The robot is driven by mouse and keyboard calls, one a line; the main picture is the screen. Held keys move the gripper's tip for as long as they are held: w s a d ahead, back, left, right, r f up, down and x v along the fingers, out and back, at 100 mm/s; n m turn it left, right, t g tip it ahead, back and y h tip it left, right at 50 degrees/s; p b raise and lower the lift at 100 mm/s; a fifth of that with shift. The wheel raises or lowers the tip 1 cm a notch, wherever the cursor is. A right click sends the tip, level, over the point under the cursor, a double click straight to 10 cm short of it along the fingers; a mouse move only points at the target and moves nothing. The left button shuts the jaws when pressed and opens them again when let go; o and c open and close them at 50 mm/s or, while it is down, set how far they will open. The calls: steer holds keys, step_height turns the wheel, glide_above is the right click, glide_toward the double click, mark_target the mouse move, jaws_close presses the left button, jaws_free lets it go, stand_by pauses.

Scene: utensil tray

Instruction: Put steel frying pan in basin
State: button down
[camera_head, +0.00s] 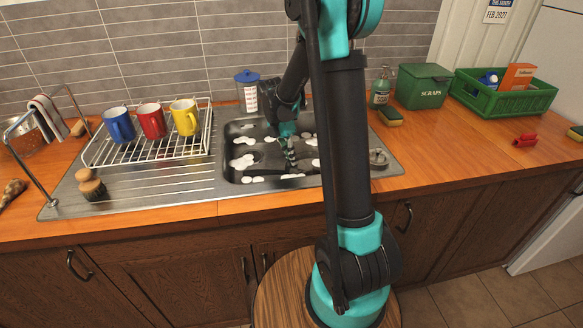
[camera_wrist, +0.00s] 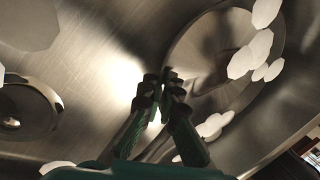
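The steel basin (camera_head: 232,174) is sunk in the counter, with pale suds patches on its floor. My gripper (camera_head: 292,165) reaches down into it. In the wrist view my gripper (camera_wrist: 161,84) has its fingertips close together, and I see nothing clearly held between them. A round, shiny steel shape with a curved rim, likely the steel frying pan (camera_wrist: 205,50), lies just right of the fingertips in the wrist view, partly covered by suds. I cannot make out its handle. In the head view my arm hides part of the basin, and I cannot clearly pick out the pan there.
A wire rack (camera_head: 150,153) with blue, red and yellow mugs stands left of the basin. A blue-lidded container (camera_head: 247,92), soap bottle (camera_head: 381,88), green scraps bin (camera_head: 422,87) and green crate (camera_head: 500,97) stand behind and right.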

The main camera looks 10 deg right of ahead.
steer(key=shift+f, duration=1.35)
steer(key=shift+f, duration=0.15)
steer(key=c, duration=1.7)
jaws_free()
steer(key=v, duration=1.2)
